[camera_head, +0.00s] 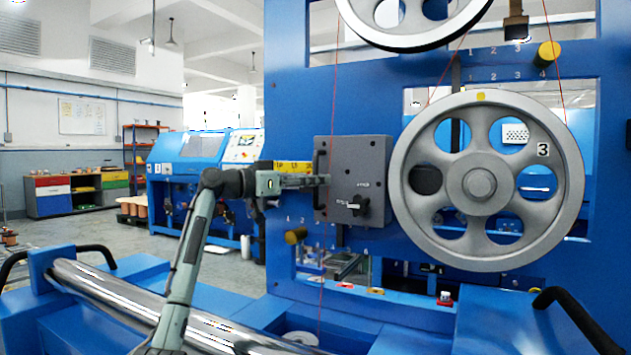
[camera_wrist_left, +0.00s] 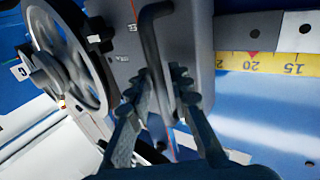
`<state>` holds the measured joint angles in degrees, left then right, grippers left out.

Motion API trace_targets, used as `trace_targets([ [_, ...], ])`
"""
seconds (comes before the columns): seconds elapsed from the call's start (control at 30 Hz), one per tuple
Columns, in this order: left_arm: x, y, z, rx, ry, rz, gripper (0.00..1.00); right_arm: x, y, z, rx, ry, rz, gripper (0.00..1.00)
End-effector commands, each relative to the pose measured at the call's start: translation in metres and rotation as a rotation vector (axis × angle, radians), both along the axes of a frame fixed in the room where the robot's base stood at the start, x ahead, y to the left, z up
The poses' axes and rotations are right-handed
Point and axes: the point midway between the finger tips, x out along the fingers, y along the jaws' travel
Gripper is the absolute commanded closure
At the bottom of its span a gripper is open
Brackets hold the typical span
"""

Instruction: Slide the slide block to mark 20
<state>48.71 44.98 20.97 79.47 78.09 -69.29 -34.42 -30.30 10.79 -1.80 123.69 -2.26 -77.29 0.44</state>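The slide block (camera_head: 355,185) is a dark grey box on the blue machine frame, with a black upright handle (camera_head: 319,180) on its left side. My left gripper (camera_head: 318,181) is at this handle. A yellow scale (camera_wrist_left: 270,62) shows the marks 20 and 15 beside the block. A red triangle (camera_wrist_left: 253,53) sits at the 20. The block's near edge lies a little beyond the 20, away from the 15. My right gripper is not in view.
A big grey pulley wheel (camera_head: 415,210) marked 3 stands just right of the block, with another wheel (camera_head: 415,42) above. A black knob (camera_head: 357,205) sticks out from the block. A brass peg (camera_head: 295,236) is below the gripper. A shiny roller (camera_head: 110,295) lies in front.

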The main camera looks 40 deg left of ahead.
Motion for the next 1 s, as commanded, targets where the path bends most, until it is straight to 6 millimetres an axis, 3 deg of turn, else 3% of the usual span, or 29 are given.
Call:
trace_targets([
  [0.27,-0.018,0.007,-0.001,0.001,0.002,0.002,0.80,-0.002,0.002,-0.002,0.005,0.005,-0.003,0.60],
  [0.7,-0.098,0.036,0.000,0.000,0.001,0.001,0.80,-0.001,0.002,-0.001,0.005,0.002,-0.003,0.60],
  [1.0,-0.113,0.042,0.000,0.000,0.000,0.000,0.80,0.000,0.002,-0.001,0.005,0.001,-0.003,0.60],
])
